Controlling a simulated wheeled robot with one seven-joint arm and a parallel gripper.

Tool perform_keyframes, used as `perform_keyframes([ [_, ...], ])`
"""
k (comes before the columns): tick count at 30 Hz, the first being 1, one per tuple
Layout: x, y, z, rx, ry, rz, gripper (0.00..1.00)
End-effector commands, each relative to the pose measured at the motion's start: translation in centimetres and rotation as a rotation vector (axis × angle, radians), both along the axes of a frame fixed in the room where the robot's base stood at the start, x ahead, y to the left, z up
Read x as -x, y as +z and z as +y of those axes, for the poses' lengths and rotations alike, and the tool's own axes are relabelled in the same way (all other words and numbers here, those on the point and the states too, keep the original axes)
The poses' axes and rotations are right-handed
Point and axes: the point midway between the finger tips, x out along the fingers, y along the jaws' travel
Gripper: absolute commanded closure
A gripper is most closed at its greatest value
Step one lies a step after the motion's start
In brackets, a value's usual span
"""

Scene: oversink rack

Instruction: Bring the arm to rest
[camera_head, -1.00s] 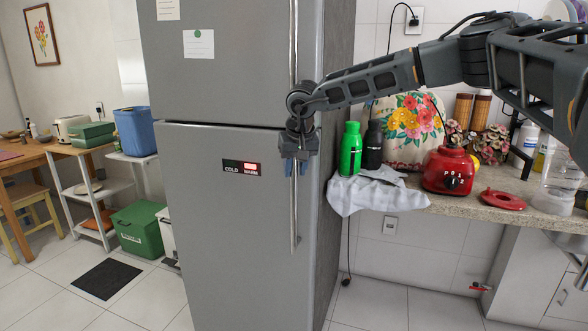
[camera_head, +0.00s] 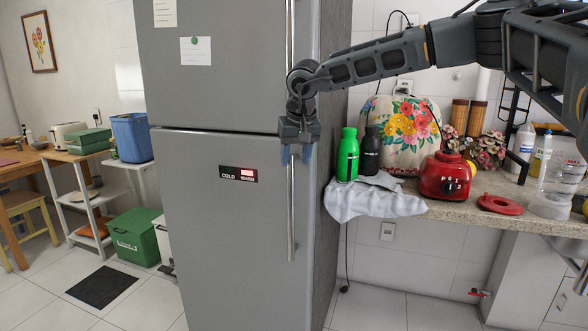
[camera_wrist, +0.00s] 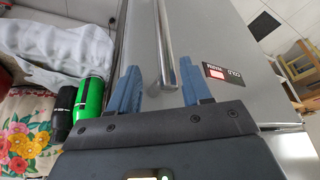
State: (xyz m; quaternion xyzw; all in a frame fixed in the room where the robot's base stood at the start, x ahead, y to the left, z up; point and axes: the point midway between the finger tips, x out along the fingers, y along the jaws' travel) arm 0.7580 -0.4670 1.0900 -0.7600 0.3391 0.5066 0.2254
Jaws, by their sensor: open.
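My gripper (camera_head: 296,154) hangs down in front of the grey fridge (camera_head: 220,210), near its right edge and by the lower door's long handle (camera_head: 291,220). In the wrist view, my gripper (camera_wrist: 158,90) has its two blue fingers spread apart, with the fridge handle (camera_wrist: 163,45) showing between and beyond them. Nothing is held. I cannot tell how far the fingers are from the handle. My arm reaches in from the upper right, above the counter.
A counter (camera_head: 450,208) at right holds a grey cloth (camera_head: 370,203), a green bottle (camera_head: 347,155), a black bottle (camera_head: 370,152), a flowered cover (camera_head: 400,125) and a red blender base (camera_head: 444,177). A white shelf (camera_head: 95,205) and green bin (camera_head: 133,236) stand left.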

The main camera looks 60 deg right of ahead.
Motion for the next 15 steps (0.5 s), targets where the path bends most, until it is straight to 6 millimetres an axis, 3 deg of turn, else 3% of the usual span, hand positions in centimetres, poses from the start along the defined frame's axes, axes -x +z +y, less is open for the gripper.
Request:
perform_keyframes([
  [6,0.5,1.4,0.4,0.000,-0.002,0.002,0.52],
  [15,0.5,1.5,0.4,0.000,0.000,0.001,0.52],
])
